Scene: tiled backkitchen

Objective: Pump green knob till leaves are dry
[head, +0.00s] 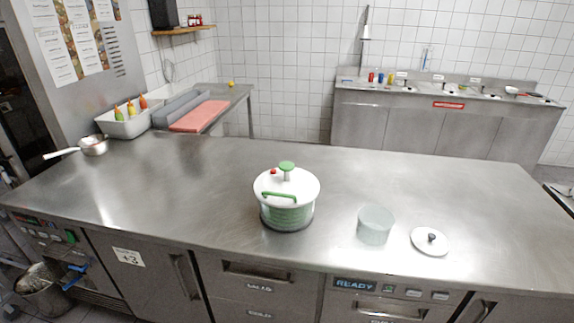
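A salad spinner (287,212) stands upright near the middle of the steel counter, towards its front edge. It has a white lid (300,187) with a green handle at the front and a clear bowl with green showing inside. The green knob (286,166) stands raised on a pale stem at the lid's top. A small red button (273,171) sits to the left of the knob. Leaves inside cannot be made out separately. My gripper is not in view.
A translucent empty-looking container (375,225) and a white round lid with a dark knob (429,241) lie right of the spinner on the counter (180,200). A small saucepan (93,145) and a bin of bottles (125,122) are at the far left. The counter around the spinner is clear.

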